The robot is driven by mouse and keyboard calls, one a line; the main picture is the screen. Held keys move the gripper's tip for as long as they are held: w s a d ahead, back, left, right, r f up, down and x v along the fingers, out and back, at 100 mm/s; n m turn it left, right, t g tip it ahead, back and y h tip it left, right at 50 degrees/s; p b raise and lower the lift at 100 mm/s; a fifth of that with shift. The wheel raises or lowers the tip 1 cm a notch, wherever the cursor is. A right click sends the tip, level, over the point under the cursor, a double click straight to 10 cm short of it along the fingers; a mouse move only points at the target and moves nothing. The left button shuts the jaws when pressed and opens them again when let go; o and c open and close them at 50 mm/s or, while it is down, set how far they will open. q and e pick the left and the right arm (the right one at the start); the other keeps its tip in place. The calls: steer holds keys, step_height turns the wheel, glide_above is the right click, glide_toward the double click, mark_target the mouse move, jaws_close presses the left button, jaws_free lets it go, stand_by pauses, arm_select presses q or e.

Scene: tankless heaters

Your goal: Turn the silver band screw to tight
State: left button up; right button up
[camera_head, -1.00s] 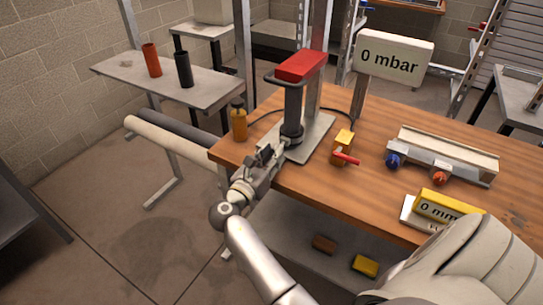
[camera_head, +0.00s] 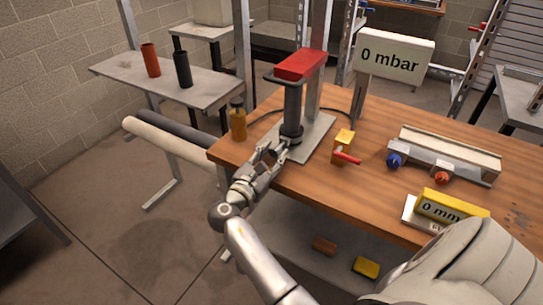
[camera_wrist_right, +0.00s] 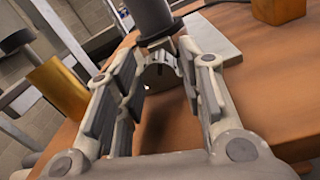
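A dark upright cylinder (camera_head: 292,108) with a red block on top stands on a grey base plate (camera_head: 318,138) at the table's near left corner. In the right wrist view, a small rounded silver piece (camera_wrist_right: 160,74), apparently the band screw, sits below the dark cylinder (camera_wrist_right: 151,16). My right gripper (camera_head: 277,150) is at the foot of the cylinder. In the wrist view its fingers (camera_wrist_right: 160,62) are apart, one on each side of the silver piece; I cannot tell whether they touch it. In the head view the gripper hides most of the screw. My left gripper is not in view.
An amber bottle (camera_head: 238,120) stands left of the gripper, near the table edge. A yellow valve with a red lever (camera_head: 345,158) stands to the right. Further right are a metal manifold with blue and red knobs (camera_head: 450,153) and a yellow gauge (camera_head: 450,208). A sign (camera_head: 394,53) reads 0 mbar.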

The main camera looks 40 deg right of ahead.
steer(key=shift+r, duration=0.2)
step_height(320, 180, up, 10)
steer(key=shift+f, duration=0.2)
stand_by(0.3)
